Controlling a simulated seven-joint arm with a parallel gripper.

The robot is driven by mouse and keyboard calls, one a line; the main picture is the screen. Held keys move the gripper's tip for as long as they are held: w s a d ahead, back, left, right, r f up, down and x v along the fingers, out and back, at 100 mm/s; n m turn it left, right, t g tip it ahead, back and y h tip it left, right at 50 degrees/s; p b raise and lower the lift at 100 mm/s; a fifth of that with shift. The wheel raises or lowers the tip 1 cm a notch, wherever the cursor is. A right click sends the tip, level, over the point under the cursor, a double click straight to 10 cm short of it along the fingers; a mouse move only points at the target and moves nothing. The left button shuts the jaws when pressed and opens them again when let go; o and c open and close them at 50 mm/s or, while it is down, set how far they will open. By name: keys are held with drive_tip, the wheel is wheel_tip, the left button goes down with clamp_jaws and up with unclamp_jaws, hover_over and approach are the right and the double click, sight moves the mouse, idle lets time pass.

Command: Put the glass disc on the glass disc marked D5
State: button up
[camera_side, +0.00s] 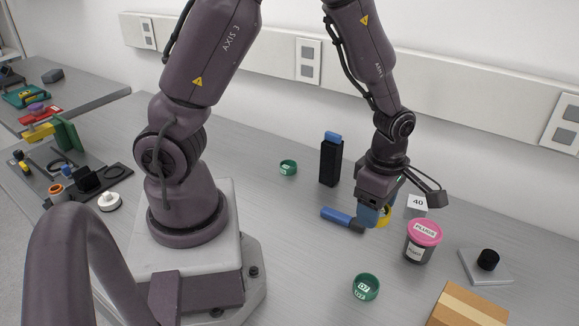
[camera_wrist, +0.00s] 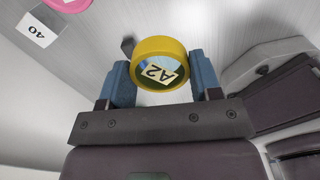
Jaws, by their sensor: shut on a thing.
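My gripper (camera_side: 374,215) has blue fingers and is shut on a yellow-rimmed glass disc (camera_wrist: 160,64). In the wrist view the disc sits between both fingers and carries a label reading A2. In the side view the yellow disc (camera_side: 385,214) is partly hidden by the fingers and appears held above the bench. A green-rimmed disc (camera_side: 365,287) lies on the bench towards the front; its label starts with D, but I cannot read it surely. A smaller-looking green-rimmed disc (camera_side: 288,167) lies further back; its label is unreadable.
A pink-lidded jar (camera_side: 421,243) stands right of my gripper, with a white block marked 40 (camera_side: 416,204) behind it. A black bottle (camera_side: 330,160) with a blue cap and a blue-handled tool (camera_side: 342,217) are left. A cardboard box (camera_side: 468,306) and a plate with a black knob (camera_side: 487,262) are front right.

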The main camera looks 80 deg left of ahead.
drive_tip(key=s+a+r+n, duration=0.1)
drive_tip(key=s+a+n, duration=0.2)
drive_tip(key=a, duration=0.6)
drive_tip(key=s+a+r+n, duration=0.1)
drive_tip(key=s+a+n, duration=0.25)
drive_tip(key=a, duration=0.45)
drive_tip(key=s+a+n, duration=0.4)
drive_tip(key=s+a, duration=0.2)
drive_tip(key=s, duration=0.5)
hover_over(288, 164)
drive_tip(key=f, duration=0.8)
drive_tip(key=shift+s+d+f, duration=0.15)
drive_tip(key=shift+d+f, duration=0.1)
drive_tip(key=shift+f, duration=0.05)
drive_tip(key=shift+a+f, duration=0.15)
drive_tip(key=shift+f, duration=0.1)
drive_tip(key=shift+w+f, duration=0.2)
drive_tip(key=shift+f, duration=1.4)
drive_tip(key=shift+f, duration=0.1)
